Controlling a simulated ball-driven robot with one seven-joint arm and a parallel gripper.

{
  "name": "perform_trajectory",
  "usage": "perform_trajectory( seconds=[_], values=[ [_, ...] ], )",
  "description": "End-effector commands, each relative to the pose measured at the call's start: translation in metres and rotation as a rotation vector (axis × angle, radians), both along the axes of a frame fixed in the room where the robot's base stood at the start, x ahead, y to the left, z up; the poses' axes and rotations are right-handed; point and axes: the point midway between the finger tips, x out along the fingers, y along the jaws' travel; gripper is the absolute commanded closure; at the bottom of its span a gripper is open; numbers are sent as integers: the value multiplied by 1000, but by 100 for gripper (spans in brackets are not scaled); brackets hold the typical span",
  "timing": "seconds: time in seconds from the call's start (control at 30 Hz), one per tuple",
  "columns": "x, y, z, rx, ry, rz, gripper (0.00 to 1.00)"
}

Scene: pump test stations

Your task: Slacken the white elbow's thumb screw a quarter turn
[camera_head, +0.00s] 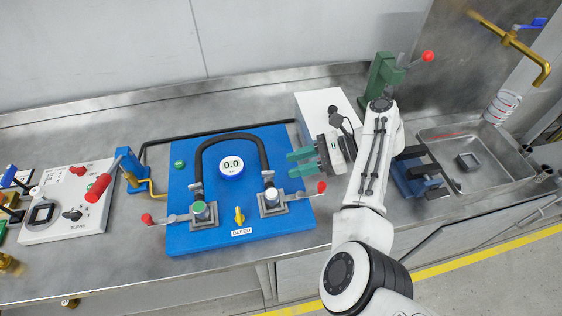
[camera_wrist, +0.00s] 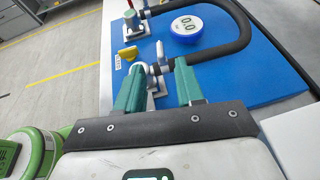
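The white elbow (camera_head: 271,194) sits in the right-hand grey clamp base (camera_head: 272,208) on the blue board, at the right end of the black hose. A small grey upright part, perhaps its thumb screw, shows above it in the wrist view (camera_wrist: 160,50); I cannot tell its turn. My gripper (camera_head: 290,163) has green fingers, is open and empty, and is above the board's right edge, behind and right of the elbow. In the wrist view my gripper (camera_wrist: 159,68) has its fingertips either side of the elbow in the picture, with no visible contact.
The blue board (camera_head: 190,240) also bears a round gauge (camera_head: 231,165) reading 0.0, a yellow bleed knob (camera_head: 239,215) and a green-capped fitting (camera_head: 200,211). A red-tipped lever (camera_head: 321,187) sticks out right of the elbow. A sink (camera_head: 490,160) lies far right.

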Motion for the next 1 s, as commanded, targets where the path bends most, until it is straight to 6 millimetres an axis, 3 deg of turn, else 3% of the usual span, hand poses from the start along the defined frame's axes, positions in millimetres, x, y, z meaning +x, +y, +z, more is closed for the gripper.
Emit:
perform_trajectory(
  seconds=[0.23,1.0],
  values=[
    [3,-21,9,-1,1,0,63],
    [3,-23,9,0,0,1,63]
  ],
)
